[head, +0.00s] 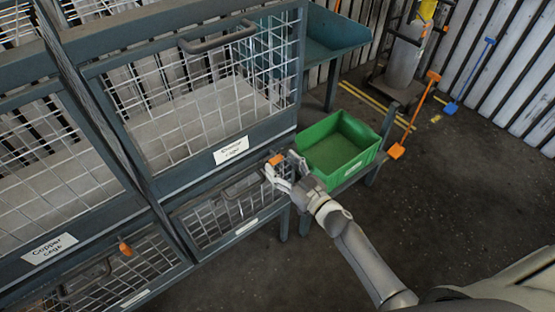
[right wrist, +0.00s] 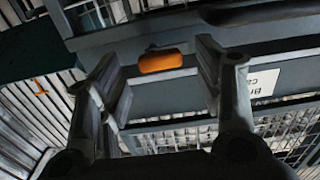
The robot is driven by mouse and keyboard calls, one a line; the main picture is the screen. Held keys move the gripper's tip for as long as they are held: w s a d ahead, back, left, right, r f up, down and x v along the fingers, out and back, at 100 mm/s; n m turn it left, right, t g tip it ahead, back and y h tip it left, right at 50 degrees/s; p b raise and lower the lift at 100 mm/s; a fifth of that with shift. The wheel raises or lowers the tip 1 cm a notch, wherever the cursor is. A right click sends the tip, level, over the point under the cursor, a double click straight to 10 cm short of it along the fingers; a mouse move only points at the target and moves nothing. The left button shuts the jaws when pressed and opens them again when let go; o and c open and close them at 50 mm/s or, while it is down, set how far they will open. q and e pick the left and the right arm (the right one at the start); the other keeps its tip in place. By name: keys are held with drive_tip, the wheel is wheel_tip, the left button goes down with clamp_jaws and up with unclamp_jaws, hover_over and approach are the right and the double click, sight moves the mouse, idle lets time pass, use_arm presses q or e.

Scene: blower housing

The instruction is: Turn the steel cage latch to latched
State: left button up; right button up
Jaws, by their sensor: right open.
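An orange latch handle (head: 277,159) sits at the upper right corner of the lower right wire cage (head: 212,213), on the dark frame. Its cage label (head: 247,226) is too small to read. My right gripper (head: 286,169) is open at this latch. A second orange latch (head: 125,247) is on the lower left cage. My left gripper is not in view.
A green bin (head: 341,147) stands on a low stand just right of my right gripper. Upper cages carry labels, one reading Copper cage (head: 50,248). An orange shovel (head: 413,116) leans farther back.

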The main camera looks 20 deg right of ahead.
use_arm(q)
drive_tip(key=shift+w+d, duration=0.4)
use_arm(e)
drive_tip(key=shift+x, duration=1.45)
drive_tip(key=c, duration=1)
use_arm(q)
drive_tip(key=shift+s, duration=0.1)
